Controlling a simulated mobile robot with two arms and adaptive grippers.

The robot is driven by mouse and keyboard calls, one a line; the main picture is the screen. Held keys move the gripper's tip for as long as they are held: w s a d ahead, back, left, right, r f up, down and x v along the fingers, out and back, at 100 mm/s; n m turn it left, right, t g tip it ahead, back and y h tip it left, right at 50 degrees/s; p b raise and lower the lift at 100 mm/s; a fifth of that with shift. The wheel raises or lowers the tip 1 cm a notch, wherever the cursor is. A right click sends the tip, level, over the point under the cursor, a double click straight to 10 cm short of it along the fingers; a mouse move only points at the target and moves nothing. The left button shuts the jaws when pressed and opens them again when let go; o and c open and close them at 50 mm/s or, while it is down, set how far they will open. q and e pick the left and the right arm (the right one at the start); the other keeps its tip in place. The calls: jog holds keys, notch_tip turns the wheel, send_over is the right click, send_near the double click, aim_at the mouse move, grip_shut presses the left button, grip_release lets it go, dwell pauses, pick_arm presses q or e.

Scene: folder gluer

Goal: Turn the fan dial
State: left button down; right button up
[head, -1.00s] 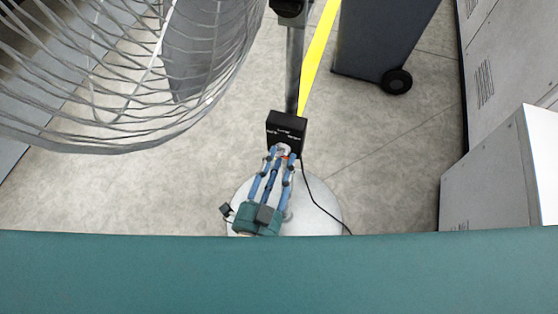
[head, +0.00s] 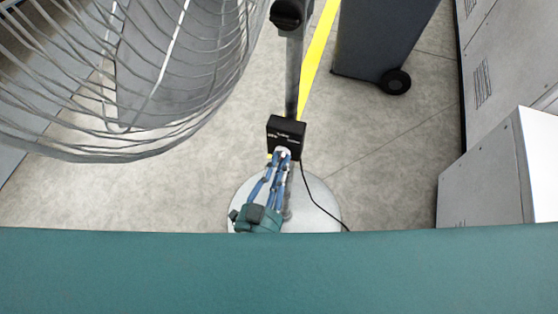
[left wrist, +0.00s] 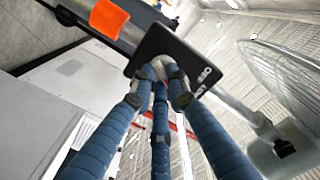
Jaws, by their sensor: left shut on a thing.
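The fan's black control box (head: 287,128) sits on the fan's upright grey pole, and it also shows in the left wrist view (left wrist: 150,48). The dial is on the box's face, mostly hidden by my fingertips. My left gripper (head: 282,155), with blue fingers and a teal palm, reaches up to the box from below. In the left wrist view, its fingertips (left wrist: 161,72) are closed around the dial at the box. The fan's wire cage (head: 150,80) fills the upper left of the head view. My right gripper is in neither view.
The fan's round pale base (head: 315,212) stands on the floor, with a black cord running over it. A dark wheeled bin (head: 380,45) stands at the back. Grey cabinets (head: 490,180) line the right. Open floor lies left of the pole.

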pick_arm(q)
jog(key=n+p, duration=0.1)
jog(key=n, duration=0.2)
jog(key=n+p, duration=0.1)
jog(key=n, duration=0.2)
jog(key=n+p, duration=0.1)
jog(key=n, duration=0.3)
jog(key=shift+r, duration=0.25)
jog(key=shift+n, duration=1.9)
jog(key=c, duration=1.7)
grip_release()
